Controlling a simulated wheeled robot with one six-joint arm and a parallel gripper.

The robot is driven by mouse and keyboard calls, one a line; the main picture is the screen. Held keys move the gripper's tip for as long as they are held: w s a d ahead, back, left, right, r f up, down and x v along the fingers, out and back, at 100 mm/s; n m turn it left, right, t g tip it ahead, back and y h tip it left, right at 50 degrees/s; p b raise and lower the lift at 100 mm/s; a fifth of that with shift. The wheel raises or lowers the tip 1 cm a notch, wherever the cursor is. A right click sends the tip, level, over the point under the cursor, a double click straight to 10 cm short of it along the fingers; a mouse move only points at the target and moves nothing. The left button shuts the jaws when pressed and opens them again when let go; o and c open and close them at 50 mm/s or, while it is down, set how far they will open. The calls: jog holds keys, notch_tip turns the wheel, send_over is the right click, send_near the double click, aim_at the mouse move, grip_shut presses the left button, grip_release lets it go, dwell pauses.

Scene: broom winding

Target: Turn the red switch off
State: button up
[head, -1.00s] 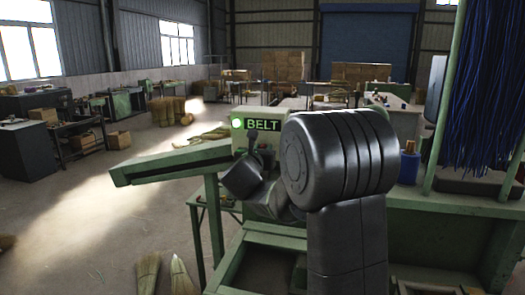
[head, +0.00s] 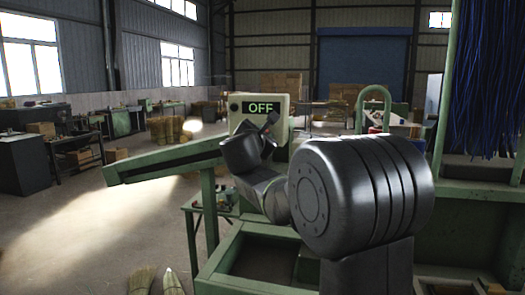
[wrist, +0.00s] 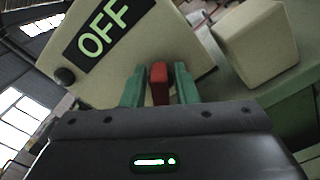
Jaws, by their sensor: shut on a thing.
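The red switch (wrist: 159,83) stands on the front of a cream control box (wrist: 185,48) in the wrist view. My gripper (wrist: 159,82) is shut on the red switch, one green finger on each side of it. The box's display (wrist: 103,28) reads OFF in green letters. The round lamp (wrist: 65,76) beside the display is dark. In the head view the control box (head: 285,128) also shows, its display (head: 264,107) reading OFF. The switch is hidden there behind my arm.
A green conveyor arm (head: 160,164) reaches out left of the box. A pale block (wrist: 255,45) sits right of the box in the wrist view. Blue bristles (head: 490,75) hang at the right on a green frame. Open floor lies at the left.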

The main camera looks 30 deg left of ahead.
jog(key=m+b, duration=0.3)
jog(key=f+m+b, duration=0.1)
jog(key=m+b, duration=0.1)
jog(key=b, duration=0.2)
jog(key=shift+d+m, duration=0.15)
jog(key=shift+m, duration=0.25)
jog(key=m+b, duration=0.4)
jog(key=b, duration=0.1)
jog(key=shift+f+m, duration=0.1)
jog(key=shift+m, duration=0.3)
jog(key=shift+w+d, duration=0.1)
jog(key=o, duration=0.7)
jog(key=b+v, duration=0.2)
jog(key=v, duration=1.2)
jog(key=shift+w, duration=0.1)
